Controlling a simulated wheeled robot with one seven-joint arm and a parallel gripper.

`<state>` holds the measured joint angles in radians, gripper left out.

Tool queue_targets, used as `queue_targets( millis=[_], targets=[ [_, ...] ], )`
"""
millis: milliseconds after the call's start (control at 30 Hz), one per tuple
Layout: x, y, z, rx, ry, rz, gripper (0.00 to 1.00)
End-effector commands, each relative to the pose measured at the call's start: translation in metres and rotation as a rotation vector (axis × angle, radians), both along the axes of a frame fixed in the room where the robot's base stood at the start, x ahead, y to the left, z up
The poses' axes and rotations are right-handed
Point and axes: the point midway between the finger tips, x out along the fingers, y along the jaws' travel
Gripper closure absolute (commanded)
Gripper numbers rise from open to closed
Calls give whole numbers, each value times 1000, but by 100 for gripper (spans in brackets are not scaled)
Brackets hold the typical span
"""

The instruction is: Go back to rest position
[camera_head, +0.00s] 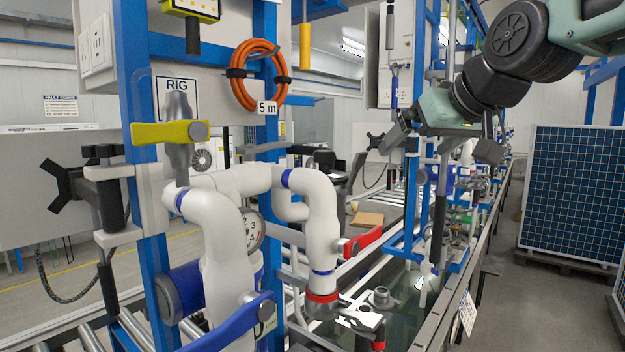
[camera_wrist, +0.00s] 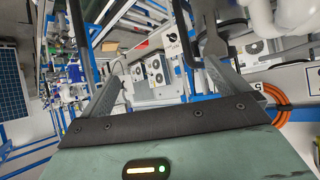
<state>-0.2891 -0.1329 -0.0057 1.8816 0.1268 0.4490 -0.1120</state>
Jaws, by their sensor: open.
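My gripper (camera_head: 437,150) is raised at the upper right of the head view, in front of the rig, with its fingers pointing down. The two fingers stand wide apart. In the wrist view, my gripper (camera_wrist: 158,62) also shows its two grey fingers spread, with nothing between them. It touches nothing that I can see. White pipework with a yellow-handled valve (camera_head: 170,132), a red-handled valve (camera_head: 362,243) and a blue-handled valve (camera_head: 228,325) stands to the left of it.
A coiled orange hose (camera_head: 258,75) hangs on the blue frame (camera_head: 138,190) at left. A long tank (camera_head: 405,300) lies below my gripper. A blue solar panel (camera_head: 572,190) stands at right. The grey floor (camera_head: 530,305) before it is clear.

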Motion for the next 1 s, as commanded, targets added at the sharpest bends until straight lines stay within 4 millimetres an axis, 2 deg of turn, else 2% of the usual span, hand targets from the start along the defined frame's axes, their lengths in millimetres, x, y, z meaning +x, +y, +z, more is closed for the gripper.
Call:
queue_targets(
  millis=[33, 200, 300, 400, 600, 833, 1000],
  targets=[
    [-2, -17, -38, -23, 67, -33, 0],
    [-29, -67, -147, -81, 273, -130, 0],
    [-53, -90, -197, -103, 377, -175, 0],
    [-77, -107, -233, -119, 460, -209, 0],
    [-121, -131, -283, -137, 588, -259, 0],
    [-171, -150, -323, -150, 713, -303, 0],
    [-183, -99, -327, -196, 729, -155, 0]
  ],
)
